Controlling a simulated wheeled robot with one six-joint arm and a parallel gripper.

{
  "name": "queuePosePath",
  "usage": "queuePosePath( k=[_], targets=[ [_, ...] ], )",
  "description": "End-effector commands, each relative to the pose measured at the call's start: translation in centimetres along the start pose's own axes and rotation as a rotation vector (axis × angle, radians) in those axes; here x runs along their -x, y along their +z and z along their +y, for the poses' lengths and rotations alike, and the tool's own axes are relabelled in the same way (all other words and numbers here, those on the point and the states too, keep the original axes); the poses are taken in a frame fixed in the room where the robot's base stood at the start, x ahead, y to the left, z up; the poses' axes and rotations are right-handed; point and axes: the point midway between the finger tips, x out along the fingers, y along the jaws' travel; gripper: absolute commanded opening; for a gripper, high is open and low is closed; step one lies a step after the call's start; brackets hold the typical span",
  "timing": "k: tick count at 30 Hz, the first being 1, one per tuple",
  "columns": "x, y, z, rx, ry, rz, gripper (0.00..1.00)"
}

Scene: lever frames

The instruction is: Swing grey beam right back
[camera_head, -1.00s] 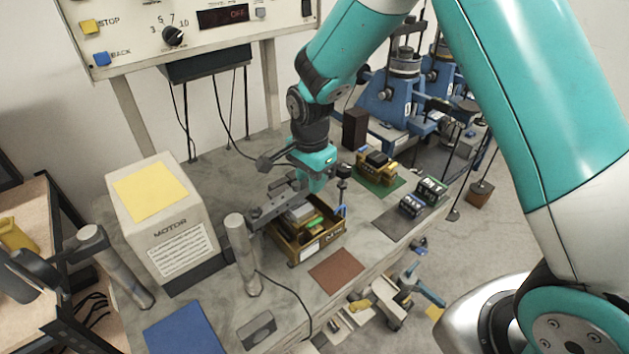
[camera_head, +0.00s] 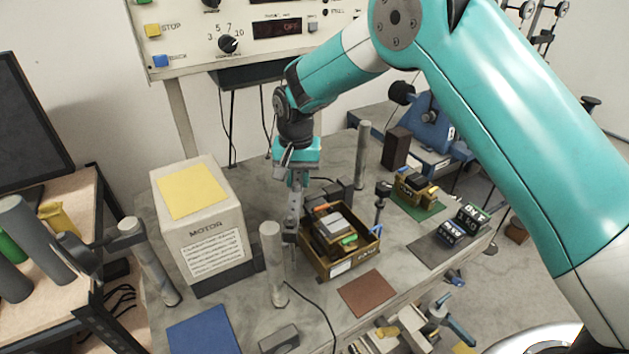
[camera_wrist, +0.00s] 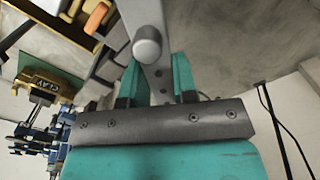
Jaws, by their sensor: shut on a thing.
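The grey beam (camera_head: 294,212) runs from my gripper (camera_head: 297,180) toward the near side of the bench, along the left side of the brown tray. Its near end is close to the upright grey post (camera_head: 273,262); I cannot tell exactly how they join. In the wrist view the teal fingers of my gripper (camera_wrist: 156,82) are shut around the grey beam (camera_wrist: 146,14), one on each side. A round grey knob stands up from the beam just beyond the fingertips.
The brown tray (camera_head: 341,269) with several small parts is right of the beam. The motor box (camera_head: 207,222) stands to the left. Another grey post (camera_head: 362,155) rises behind the tray. A brown mat (camera_head: 367,293) lies clear in front.

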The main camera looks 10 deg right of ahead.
Motion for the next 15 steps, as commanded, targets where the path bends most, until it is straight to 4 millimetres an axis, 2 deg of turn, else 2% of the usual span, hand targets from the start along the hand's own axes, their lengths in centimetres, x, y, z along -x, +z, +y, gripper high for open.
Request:
queuePosePath(
  k=[6, 15],
  targets=[
    [0.0, 0.2, -2.4, 0.163, -0.001, 0.002, 0.00],
    [0.0, 0.6, -4.1, 0.297, 0.000, 0.001, 0.00]
  ],
)
